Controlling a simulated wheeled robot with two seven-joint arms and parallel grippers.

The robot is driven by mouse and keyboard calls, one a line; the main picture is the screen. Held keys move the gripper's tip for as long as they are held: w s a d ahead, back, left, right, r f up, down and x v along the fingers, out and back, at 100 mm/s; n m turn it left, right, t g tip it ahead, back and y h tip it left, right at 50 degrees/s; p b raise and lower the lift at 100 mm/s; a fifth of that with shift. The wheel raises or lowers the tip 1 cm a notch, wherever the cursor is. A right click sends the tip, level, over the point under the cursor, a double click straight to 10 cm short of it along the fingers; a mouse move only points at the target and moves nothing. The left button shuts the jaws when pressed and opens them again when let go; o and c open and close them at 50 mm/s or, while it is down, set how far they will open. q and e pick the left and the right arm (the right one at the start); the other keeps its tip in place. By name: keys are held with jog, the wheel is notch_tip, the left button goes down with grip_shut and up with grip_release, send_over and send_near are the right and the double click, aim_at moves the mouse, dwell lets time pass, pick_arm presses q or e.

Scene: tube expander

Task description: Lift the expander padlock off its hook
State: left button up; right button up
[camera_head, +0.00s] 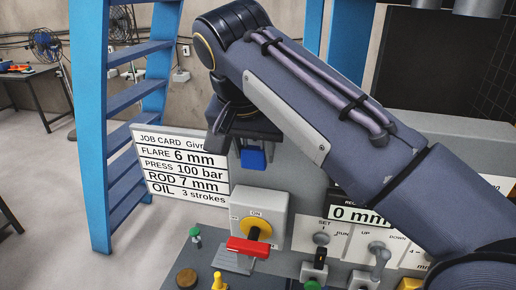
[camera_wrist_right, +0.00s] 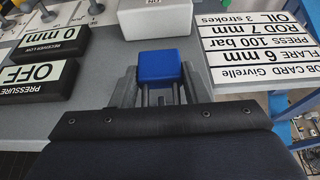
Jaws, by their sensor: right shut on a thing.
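The blue padlock (camera_head: 253,159) hangs below my right gripper (camera_head: 250,143) in the head view, in front of the grey panel. In the right wrist view the padlock (camera_wrist_right: 160,64) shows its blue body between the fingers of my right gripper (camera_wrist_right: 158,88), with metal shackle bars running back toward the palm. The right gripper is shut on the padlock. I cannot make out the hook, nor whether the shackle is still on it. My left gripper is not in view.
The job card (camera_head: 183,168) stands left of the padlock. Below are a white switch box (camera_head: 266,205) marked ON with a red handle (camera_head: 248,247), a green knob (camera_head: 195,235) and a yellow piece (camera_head: 219,282). A blue ladder (camera_head: 92,130) stands at left.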

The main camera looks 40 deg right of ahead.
jog(key=s+a, duration=0.4)
jog(key=a, duration=0.2)
jog(key=shift+s, duration=0.35)
dwell(0.5)
